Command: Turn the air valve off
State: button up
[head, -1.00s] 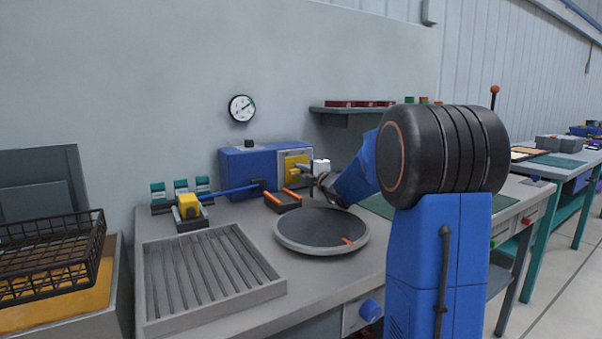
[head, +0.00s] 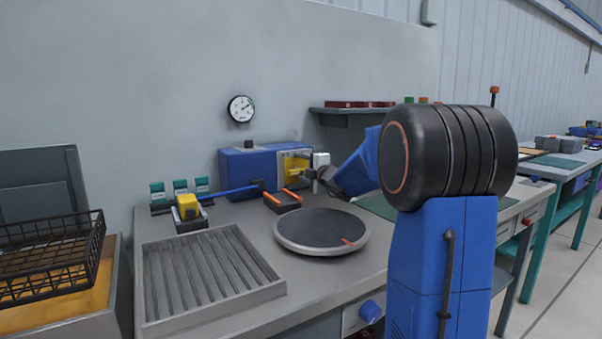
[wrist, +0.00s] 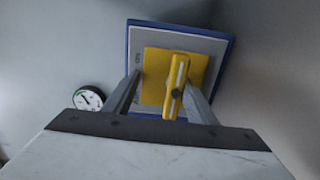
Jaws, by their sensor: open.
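The air valve is a yellow lever (wrist: 177,88) on a yellow plate (wrist: 152,64), set on a grey, blue-edged panel. In the head view the yellow plate (head: 290,172) is on the right face of a blue box at the back of the bench. My gripper (head: 303,159) is at this face, coming from the right. In the wrist view my gripper (wrist: 165,88) is open, with one finger on each side of the lever. The lever stands near upright, slightly tilted, closer to the right finger. Whether a finger touches it I cannot tell.
A round gauge (head: 241,108) hangs on the wall above the blue box (head: 240,170). A round turntable (head: 320,250) and a slatted tray (head: 160,315) are on the bench in front. A small dark tray (head: 284,203) with orange edges lies below the valve. A shelf (head: 350,109) is at right.

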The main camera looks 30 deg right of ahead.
jog(key=o, duration=1.2)
notch_tip(320, 180, up, 7)
jog(key=shift+f, duration=0.1)
jog(key=shift+w+r, duration=0.1)
jog(key=shift+r, duration=0.55)
notch_tip(320, 180, down, 4)
jog(key=shift+r, duration=0.1)
jog(key=shift+s+d, duration=0.1)
jog(key=shift+s, duration=2.1)
jog(key=shift+s+r, duration=0.15)
jog(key=shift+s, duration=0.25)
jog(key=c, duration=1.1)
jog(key=shift+s, duration=0.2)
jog(key=shift+c, duration=0.5)
jog(key=s+f, duration=0.1)
jog(key=s, duration=1.3)
jog(key=shift+s+d, duration=0.25)
jog(key=shift+s, duration=0.1)
